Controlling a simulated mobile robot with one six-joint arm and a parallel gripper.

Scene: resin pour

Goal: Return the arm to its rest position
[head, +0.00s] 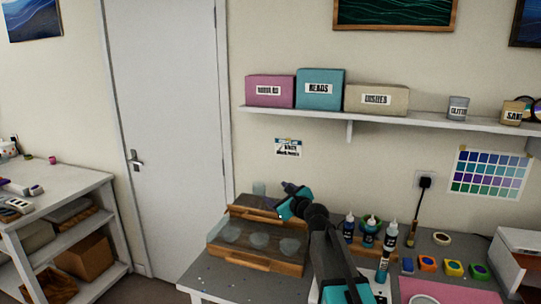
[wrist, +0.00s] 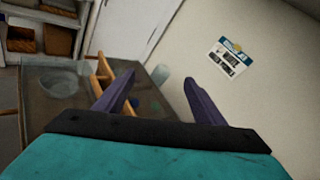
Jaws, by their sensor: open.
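My gripper (head: 287,187) is at the end of my teal and black arm, raised above the workbench near the back wall. In the wrist view its two purple fingers (wrist: 158,98) stand wide apart with nothing between them. In the head view it is over the right end of the wooden trays. A wooden tray with a clear cover (head: 225,250) sits on the bench below and to the left of it. A clear cup (head: 259,188) stands behind the trays, and it also shows in the wrist view (wrist: 160,74).
Dropper bottles (head: 390,236) stand right of my arm, with small coloured pots (head: 427,264) beyond. A shelf (head: 390,121) with labelled boxes hangs above. A note (head: 288,148) is on the wall behind my gripper. A side table (head: 50,195) stands at far left.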

